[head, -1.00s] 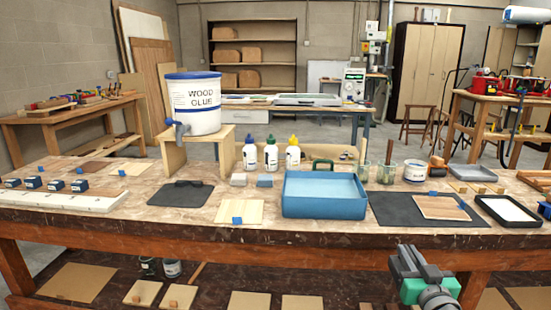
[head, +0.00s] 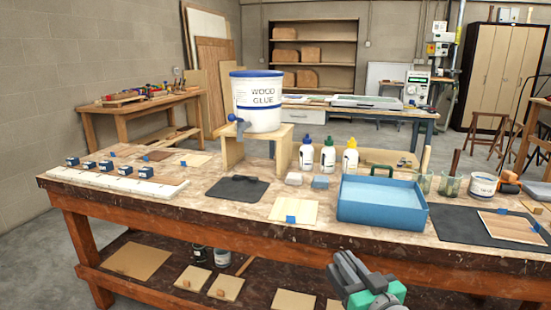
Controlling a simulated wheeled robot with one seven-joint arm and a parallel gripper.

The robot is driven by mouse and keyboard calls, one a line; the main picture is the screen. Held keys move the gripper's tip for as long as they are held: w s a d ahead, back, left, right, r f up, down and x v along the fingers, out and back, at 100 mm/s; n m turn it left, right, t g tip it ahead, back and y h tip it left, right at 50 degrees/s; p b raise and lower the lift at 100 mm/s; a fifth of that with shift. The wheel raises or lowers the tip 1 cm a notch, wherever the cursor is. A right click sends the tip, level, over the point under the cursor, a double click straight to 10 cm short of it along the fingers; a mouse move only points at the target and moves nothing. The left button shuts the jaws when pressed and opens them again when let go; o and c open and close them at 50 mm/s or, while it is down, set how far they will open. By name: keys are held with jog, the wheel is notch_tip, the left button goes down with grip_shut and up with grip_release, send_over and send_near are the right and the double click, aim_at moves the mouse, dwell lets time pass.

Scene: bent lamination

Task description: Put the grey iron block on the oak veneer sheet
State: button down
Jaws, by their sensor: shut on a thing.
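My gripper (head: 350,268) is low in front of the workbench's front edge, apart from the bench top. It is shut on a dark grey piece, which I take to be the grey iron block; the fingers and the piece are hard to tell apart. A pale wood sheet (head: 288,209) with blue tape lies near the bench's front edge. A browner sheet (head: 508,226) lies on the dark mat at right. Two more sheets, one brown (head: 158,155) and one pale (head: 196,160), lie at the back left. I cannot tell which is the oak veneer.
A blue tray (head: 380,213) stands right of the pale sheet. A glue tub (head: 256,110) stands on a wooden stand, with several bottles beside it. A white board (head: 110,190) carries several blue-topped pieces at left. The lower shelf (head: 140,260) holds panels and cans.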

jog(key=shift+a+r+p, duration=0.3)
jog(key=shift+r+p, duration=0.05)
jog(key=shift+r, duration=0.1)
jog(key=r+p, duration=0.2)
jog(key=p, duration=0.1)
jog(key=shift+w+d, duration=0.1)
jog(key=shift+w, duration=0.2)
notch_tip(320, 180, up, 10)
jog(key=w+p, duration=0.2)
jog(key=p, duration=2)
jog(key=shift+r, duration=0.25)
jog(key=shift+f, duration=0.2)
